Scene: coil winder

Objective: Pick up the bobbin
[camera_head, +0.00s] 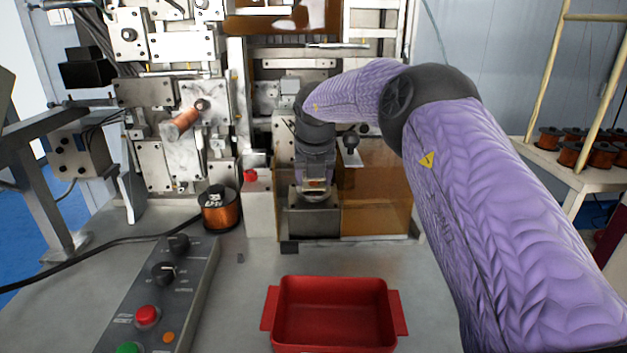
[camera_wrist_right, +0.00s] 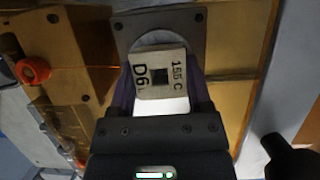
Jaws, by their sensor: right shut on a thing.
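The bobbin (camera_wrist_right: 160,73) is in the right wrist view, its pale square end facing the camera, with a dark square hole and the marks "D6" and "155 C". My right gripper (camera_wrist_right: 161,97) is shut on it, one finger on each side. In the head view my right gripper (camera_head: 313,186) is at the front of the machine, above a grey metal block (camera_head: 314,222). The bobbin is mostly hidden there by the gripper. In the wrist view a grey plate with a round pale opening (camera_wrist_right: 125,28) lies behind the bobbin; I cannot tell whether they touch. My left gripper is not in view.
An empty red tray (camera_head: 333,312) lies on the table in front. A copper wire spool (camera_head: 221,213) stands left of the machine's front, near a red button (camera_head: 250,175). A control panel (camera_head: 165,290) is at left. Amber panels (camera_head: 376,205) stand right of the gripper.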

